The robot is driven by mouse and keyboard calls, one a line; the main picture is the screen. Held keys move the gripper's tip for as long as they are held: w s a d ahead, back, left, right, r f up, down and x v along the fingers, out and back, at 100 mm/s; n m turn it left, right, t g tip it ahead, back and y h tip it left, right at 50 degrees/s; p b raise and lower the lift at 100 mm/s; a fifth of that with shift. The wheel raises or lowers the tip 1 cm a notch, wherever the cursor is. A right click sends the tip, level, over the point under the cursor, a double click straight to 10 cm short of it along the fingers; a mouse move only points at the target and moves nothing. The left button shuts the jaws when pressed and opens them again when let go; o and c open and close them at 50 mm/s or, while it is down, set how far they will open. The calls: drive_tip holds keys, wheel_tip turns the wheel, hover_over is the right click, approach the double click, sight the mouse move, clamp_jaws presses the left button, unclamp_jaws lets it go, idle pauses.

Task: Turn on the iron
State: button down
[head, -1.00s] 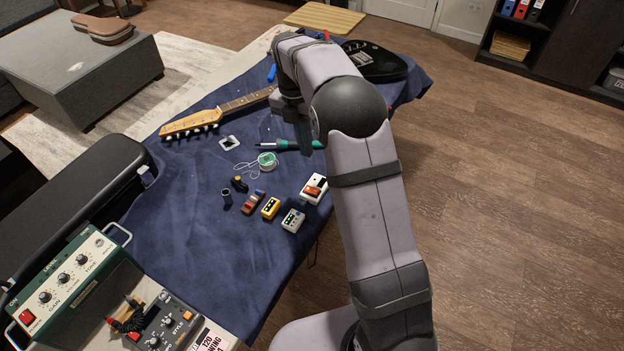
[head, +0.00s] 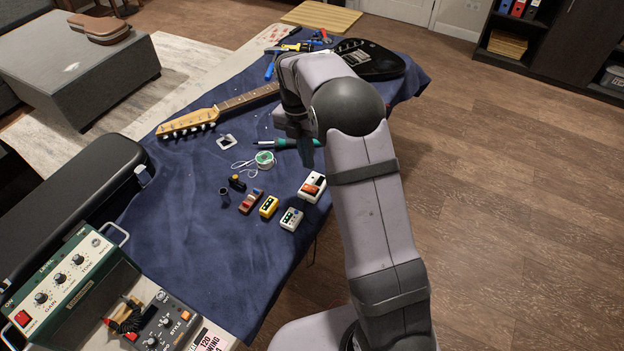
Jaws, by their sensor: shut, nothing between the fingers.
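The soldering iron (head: 272,143), a slim teal-green pen shape with a dark tip at its left, lies on the blue cloth (head: 190,255) below the guitar neck. My gripper (head: 307,160) points down over the right part of the iron and hides some of it. The gripper is shut and empty. I cannot tell whether its fingertips touch the iron. No switch on the iron can be made out at this size.
A solder spool (head: 265,159) lies just below the iron. Several small pedals stand nearer, including a white one (head: 313,187). The guitar neck (head: 240,102) and black body (head: 375,60) lie behind. A green amplifier box (head: 70,275) stands at lower left.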

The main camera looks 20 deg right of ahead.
sight(309, 189)
drive_tip(key=f, duration=0.3)
drive_tip(key=f+p, duration=0.1)
drive_tip(key=f, duration=0.2)
drive_tip(key=s+d+f+p, duration=0.1)
drive_tip(key=f, duration=0.2)
drive_tip(key=shift+s+d+f, duration=0.1)
drive_tip(key=shift+s+f, duration=0.15)
drive_tip(key=shift+f, duration=0.15)
drive_tip(key=shift+w+a, duration=0.1)
drive_tip(key=shift+a, duration=0.1)
drive_tip(key=shift+w+a, duration=0.5)
drive_tip(key=shift+w, duration=0.05)
drive_tip(key=shift+r, duration=0.25)
